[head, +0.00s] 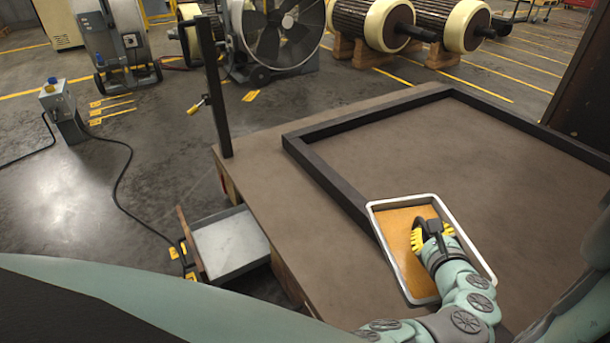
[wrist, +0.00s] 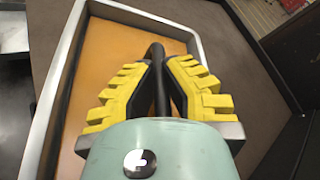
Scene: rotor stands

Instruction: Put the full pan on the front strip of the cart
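The full pan (head: 386,231) is a pale-rimmed rectangular tray of amber liquid, at lower centre right in the head view. It covers part of the cart's dark rail; whether it rests there or hangs just above is unclear. It fills much of the wrist view (wrist: 97,55). My gripper (head: 431,229) is over the pan's middle. In the wrist view its yellow-ribbed fingers (wrist: 160,68) close around a dark bar, seemingly the pan's handle. My arm hides the pan's lower right part. The cart (head: 270,195) has a brown top with a bare strip outside the rail.
A dark post (head: 213,90) stands at the cart's far left corner. The railed area (head: 470,150) is empty. A grey open drawer or tray (head: 232,243) sits low at the left. A control box (head: 60,108) with a cable, fans and large rollers stand beyond.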

